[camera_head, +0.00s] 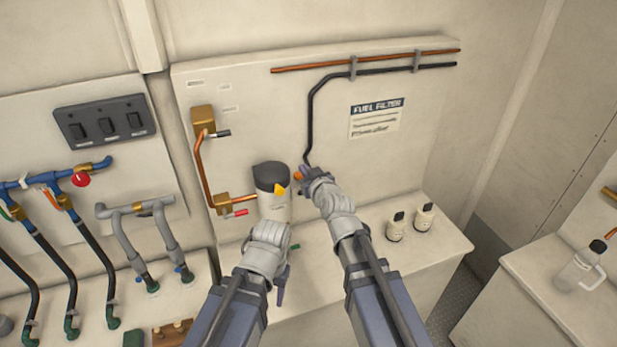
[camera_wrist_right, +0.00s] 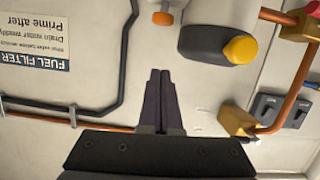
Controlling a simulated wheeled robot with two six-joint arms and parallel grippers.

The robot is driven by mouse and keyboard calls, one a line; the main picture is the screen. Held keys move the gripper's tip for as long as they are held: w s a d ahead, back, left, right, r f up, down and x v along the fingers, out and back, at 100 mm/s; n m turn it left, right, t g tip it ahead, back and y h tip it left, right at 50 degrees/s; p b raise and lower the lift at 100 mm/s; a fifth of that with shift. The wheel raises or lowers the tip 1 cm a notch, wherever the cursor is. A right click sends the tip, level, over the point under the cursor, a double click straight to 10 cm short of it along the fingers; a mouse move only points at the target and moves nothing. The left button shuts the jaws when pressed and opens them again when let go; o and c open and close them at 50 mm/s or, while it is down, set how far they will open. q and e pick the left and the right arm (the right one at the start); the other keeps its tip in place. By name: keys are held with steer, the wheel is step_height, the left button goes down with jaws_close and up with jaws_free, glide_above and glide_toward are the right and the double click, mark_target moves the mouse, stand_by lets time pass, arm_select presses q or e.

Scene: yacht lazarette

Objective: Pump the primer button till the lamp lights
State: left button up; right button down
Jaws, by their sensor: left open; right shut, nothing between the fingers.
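The fuel filter has a dark head (camera_head: 270,174) and a pale bowl (camera_head: 272,208) on the white panel. The yellow primer button (camera_head: 281,190) sticks out of the head; it also shows in the right wrist view (camera_wrist_right: 241,49). My left gripper (camera_head: 268,238) is open in front of the lower bowl, its fingertips mostly hidden by its own wrist. My right gripper (camera_head: 306,178) is shut and empty, just right of the filter; its closed fingers (camera_wrist_right: 161,100) are apart from the button. I cannot make out a lit lamp.
An orange-tipped fitting (camera_wrist_right: 163,17) is beside the filter head. A copper pipe with brass valves (camera_head: 203,120) runs left of the filter. Two small bottles (camera_head: 396,227) stand on the ledge at right. A switch panel (camera_head: 106,121) is at far left.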

steer(key=b, duration=0.1)
glide_above(299, 176)
steer(key=s, duration=0.1)
steer(key=shift+f, duration=0.85)
steer(key=shift+s+d+f+b, duration=0.1)
steer(key=shift+s+f+b, duration=0.05)
steer(key=shift+f+b, duration=0.85)
steer(key=shift+s+d+f+b, duration=0.1)
steer(key=shift+s+f+b, duration=0.05)
steer(key=shift+f+b, duration=0.85)
steer(key=shift+r, duration=0.1)
